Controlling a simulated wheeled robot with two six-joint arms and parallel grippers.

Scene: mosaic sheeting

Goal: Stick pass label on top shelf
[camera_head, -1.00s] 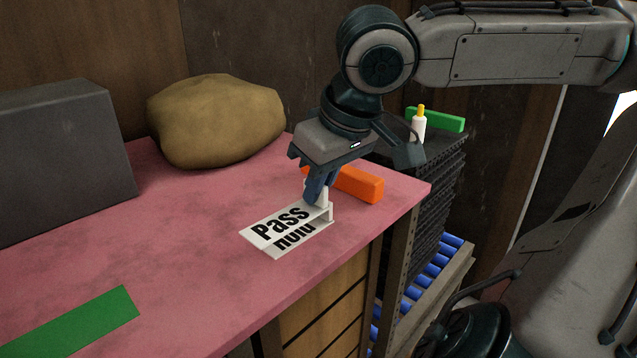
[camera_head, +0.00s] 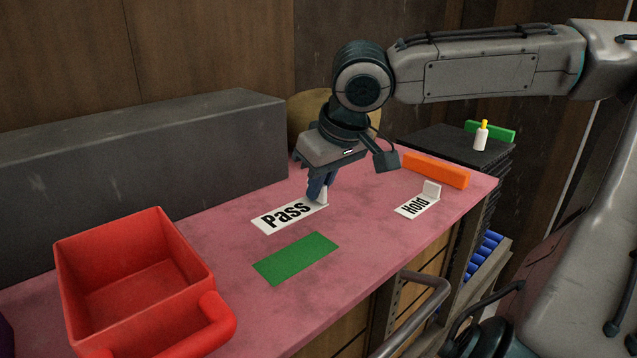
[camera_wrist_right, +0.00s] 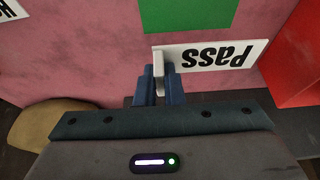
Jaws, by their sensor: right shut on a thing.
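The pass label (camera_head: 287,215) is a white plate with black "Pass" lettering and an upright tab at its right end. My right gripper (camera_head: 317,195) is shut on that tab from above. The plate is level and close over the pink top; I cannot tell if it touches. In the right wrist view, the fingers (camera_wrist_right: 159,72) pinch the tab and the pass label (camera_wrist_right: 225,56) extends right. A white hold label (camera_head: 414,207) with a tab lies apart, to the right. No shelf marked as the top one can be made out. My left gripper is out of view.
A flat green rectangle (camera_head: 296,257) lies in front of the pass label. A red open bin (camera_head: 190,255) stands left, a long grey block (camera_head: 150,145) behind. An orange block (camera_head: 436,171) lies right, before a dark stack (camera_head: 450,148) bearing a white bottle (camera_head: 481,139).

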